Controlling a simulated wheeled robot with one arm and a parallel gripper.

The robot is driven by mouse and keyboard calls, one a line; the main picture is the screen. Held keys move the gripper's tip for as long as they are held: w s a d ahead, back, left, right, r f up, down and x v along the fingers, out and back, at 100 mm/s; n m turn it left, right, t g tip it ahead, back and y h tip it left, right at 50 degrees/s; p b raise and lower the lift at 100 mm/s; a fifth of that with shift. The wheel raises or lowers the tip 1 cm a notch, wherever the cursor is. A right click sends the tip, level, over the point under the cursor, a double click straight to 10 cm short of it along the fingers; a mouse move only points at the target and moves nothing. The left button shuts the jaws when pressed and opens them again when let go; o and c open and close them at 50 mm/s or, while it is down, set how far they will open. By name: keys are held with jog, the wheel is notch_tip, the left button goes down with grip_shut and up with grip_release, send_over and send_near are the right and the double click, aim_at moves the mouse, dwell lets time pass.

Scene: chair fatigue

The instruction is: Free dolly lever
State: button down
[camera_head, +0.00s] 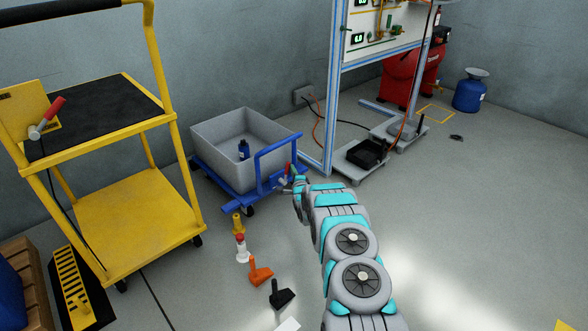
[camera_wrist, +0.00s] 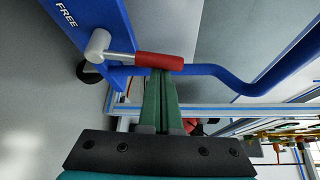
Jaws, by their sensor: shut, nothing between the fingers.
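The blue dolly (camera_head: 226,186) stands on the floor and carries a grey bin. Its lever has a red grip, seen in the head view (camera_head: 288,170) and the wrist view (camera_wrist: 158,61), on a grey metal shaft and hub (camera_wrist: 98,46). In the wrist view the lever lies roughly level across the picture. The word FREE shows on the blue plate (camera_wrist: 70,14) beside the hub. My gripper (camera_wrist: 162,74) is shut and empty, its green fingertips right at the red grip's lower edge. I cannot tell if they touch. In the head view its fingers are hard to make out.
A blue bottle (camera_head: 244,150) stands in the grey bin (camera_head: 205,146). A yellow cart (camera_head: 135,205) with another red-handled lever (camera_head: 48,116) is at the left. Several small objects, including an orange one (camera_head: 260,271), line the floor before the dolly. A framed bench (camera_head: 333,90) stands behind. Floor at right is mostly clear.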

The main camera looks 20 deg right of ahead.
jog(key=shift+s+a+f+n+t, duration=0.1)
jog(key=shift+s+a+n+t, duration=0.3)
jog(key=shift+a+n, duration=0.45)
jog(key=shift+s+a+r+n+t, duration=0.1)
jog(key=shift+s+a+n+t, duration=0.15)
jog(key=shift+a+n+t, duration=0.45)
jog(key=shift+s+a+f+n+t, duration=0.1)
jog(key=shift+s+a+n+t, duration=0.2)
jog(key=shift+a+n, duration=0.65)
